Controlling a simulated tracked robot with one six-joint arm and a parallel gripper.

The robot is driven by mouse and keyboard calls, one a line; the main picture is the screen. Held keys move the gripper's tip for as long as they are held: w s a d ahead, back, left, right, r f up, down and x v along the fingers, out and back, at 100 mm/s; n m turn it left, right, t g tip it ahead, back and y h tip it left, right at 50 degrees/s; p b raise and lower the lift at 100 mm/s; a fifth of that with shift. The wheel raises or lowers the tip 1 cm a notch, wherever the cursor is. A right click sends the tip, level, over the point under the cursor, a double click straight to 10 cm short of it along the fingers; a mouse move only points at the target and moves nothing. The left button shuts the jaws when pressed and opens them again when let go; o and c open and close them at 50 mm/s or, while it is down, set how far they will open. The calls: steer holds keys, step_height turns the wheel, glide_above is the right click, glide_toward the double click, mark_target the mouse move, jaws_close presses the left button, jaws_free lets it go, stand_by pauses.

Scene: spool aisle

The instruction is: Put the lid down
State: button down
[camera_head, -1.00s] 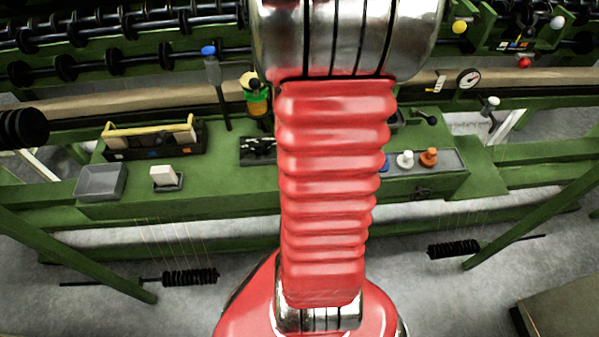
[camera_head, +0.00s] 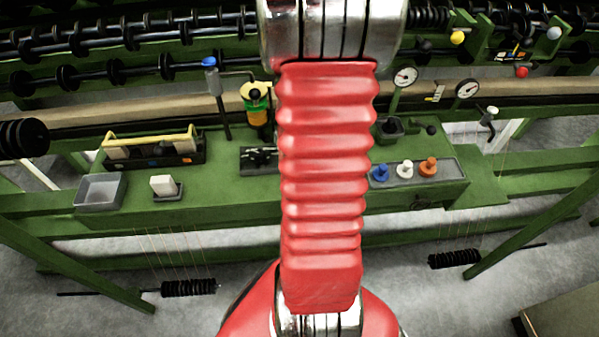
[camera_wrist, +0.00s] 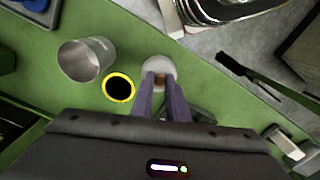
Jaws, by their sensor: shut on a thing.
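In the wrist view, my gripper (camera_wrist: 162,84) is shut on the knob of a round pale grey lid (camera_wrist: 158,64). The knob shows brown between the fingertips. An open grey metal can (camera_wrist: 80,62) is to the left of the lid, and a yellow ring with a black middle (camera_wrist: 107,87) lies between them. Whether the lid touches the surface below cannot be told. In the head view, my red arm runs up the middle, and the gripper and lid are out of sight.
In the head view, the green bench (camera_head: 235,190) holds a grey bin (camera_head: 100,192), a white block (camera_head: 163,184), a toolbox (camera_head: 185,152), a yellow-topped container (camera_head: 256,100) and a tray (camera_head: 450,168) with blue, white and orange knobs. An upright blue-topped post (camera_head: 222,105) stands left of the arm.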

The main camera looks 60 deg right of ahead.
steer(key=shift+f, duration=1.85)
steer(key=c, duration=1.7)
jaws_free()
step_height(320, 180, up, 12)
steer(key=shift+r, duration=0.1)
